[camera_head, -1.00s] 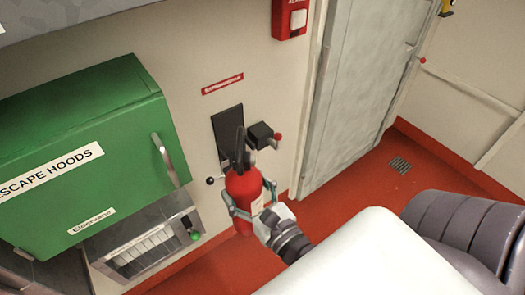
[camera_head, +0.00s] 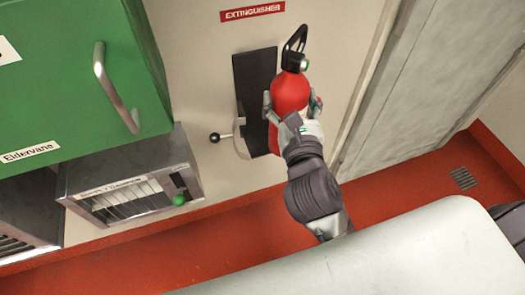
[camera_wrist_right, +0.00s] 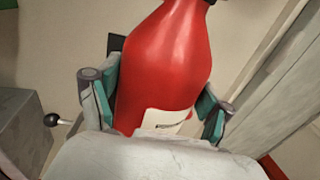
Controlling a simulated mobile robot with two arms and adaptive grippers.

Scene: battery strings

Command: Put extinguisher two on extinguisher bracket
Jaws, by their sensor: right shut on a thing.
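The red extinguisher (camera_head: 290,97) has a black handle on top and is tilted slightly in the head view. My right gripper (camera_head: 292,108) is shut on its body, with fingers on both sides. In the right wrist view the red body (camera_wrist_right: 168,65) fills the middle between the fingers, with a white label low on it. The extinguisher bracket, a dark wall plate (camera_head: 252,75) with a light clamp and a black-knobbed lever (camera_head: 215,137), is just left of the extinguisher, partly hidden behind it. I cannot tell whether they touch. My left gripper is out of view.
A red "EXTINGUISHER" sign (camera_head: 252,12) is above the plate. A green cabinet (camera_head: 70,80) and a metal supply unit (camera_head: 130,180) with a green knob stand at left. A grey door (camera_head: 430,90) is at right. The red floor (camera_head: 230,245) below is clear.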

